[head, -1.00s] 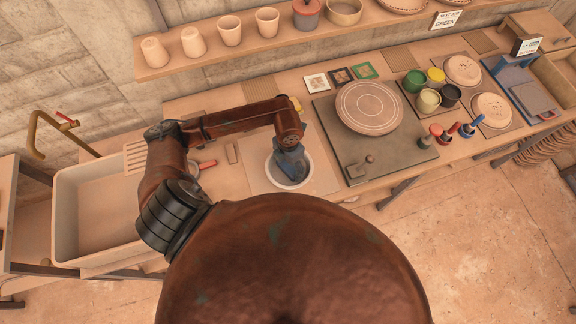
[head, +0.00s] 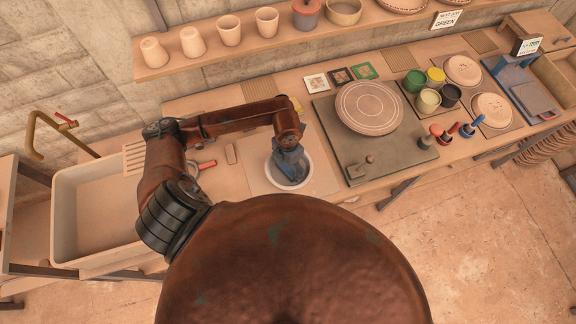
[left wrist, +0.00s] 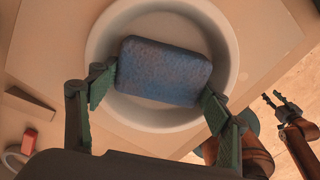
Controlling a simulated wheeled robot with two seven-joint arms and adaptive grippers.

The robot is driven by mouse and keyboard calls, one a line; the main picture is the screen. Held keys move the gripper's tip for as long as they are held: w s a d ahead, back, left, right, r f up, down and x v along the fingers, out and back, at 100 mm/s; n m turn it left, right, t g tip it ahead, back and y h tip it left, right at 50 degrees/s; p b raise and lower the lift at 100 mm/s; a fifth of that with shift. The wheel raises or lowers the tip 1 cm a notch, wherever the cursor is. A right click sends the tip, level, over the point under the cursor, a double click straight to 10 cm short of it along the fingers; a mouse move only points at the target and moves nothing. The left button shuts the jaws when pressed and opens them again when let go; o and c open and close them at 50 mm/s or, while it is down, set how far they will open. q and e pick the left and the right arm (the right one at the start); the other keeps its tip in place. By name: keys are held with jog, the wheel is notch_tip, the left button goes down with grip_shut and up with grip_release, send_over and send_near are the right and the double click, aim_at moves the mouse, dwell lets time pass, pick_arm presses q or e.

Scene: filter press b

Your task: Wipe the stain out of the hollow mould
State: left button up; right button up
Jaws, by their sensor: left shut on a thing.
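The hollow mould (head: 306,180) is a round white bowl on a pale board on the bench; it fills the upper middle of the left wrist view (left wrist: 228,50). My left gripper (head: 288,168) points down into it. In the left wrist view, its two green-padded fingers (left wrist: 158,88) are shut on a blue sponge (left wrist: 163,71), one at each end. The sponge lies over the mould's hollow; I cannot tell whether it touches the bottom. No stain shows; the sponge covers much of the hollow. My right gripper (left wrist: 281,104) appears open and empty, off the bench at the right.
A grey slab with a round disc (head: 369,107) stands right of the mould. Paint pots (head: 427,100) and stamps (head: 445,135) lie farther right. A sink (head: 95,220) is at the left. A shelf with cups (head: 230,31) runs along the wall behind.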

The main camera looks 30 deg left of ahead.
pick_arm(q)
jog(key=shift+s+a, duration=0.15)
jog(key=shift+s, duration=0.35)
jog(key=shift+f, duration=0.1)
jog(key=shift+w, duration=0.15)
jog(key=shift+w+d+b, duration=0.25)
jog(key=shift+w+b, duration=0.1)
jog(key=shift+w, duration=0.15)
jog(key=shift+s, duration=0.15)
jog(key=shift+s+a, duration=0.25)
jog(key=shift+s, duration=0.25)
jog(key=shift+w+d, duration=0.1)
jog(key=shift+w, duration=0.25)
